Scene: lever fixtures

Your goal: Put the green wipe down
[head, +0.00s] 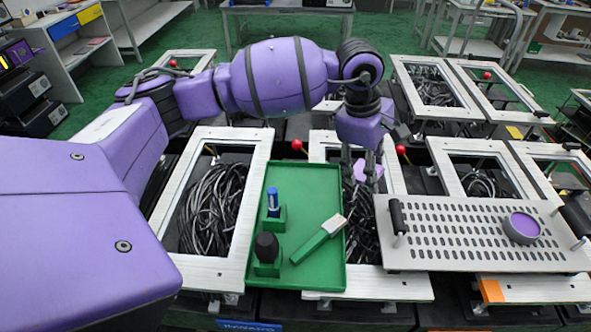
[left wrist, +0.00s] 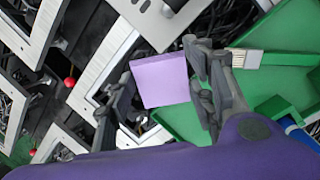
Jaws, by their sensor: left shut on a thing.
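My left gripper (head: 368,158) is shut on a flat lavender wipe (left wrist: 161,82). The fingers stand on either side of it in the left wrist view (left wrist: 163,98). In the head view only a small part of the wipe (head: 361,171) shows between the fingers. It is held above the white frames, just right of the green tray (head: 293,177). I see no green wipe; the one held looks lavender. My right gripper is not in view.
The tray holds a green-handled brush (head: 318,239), a blue marker (head: 273,201) and a black-knobbed tool (head: 266,248). A perforated metal plate (head: 465,262) with black handles bears a purple disc (head: 521,227). Open frames show black cables (head: 212,207). Red lever knobs (head: 296,144) stand nearby.

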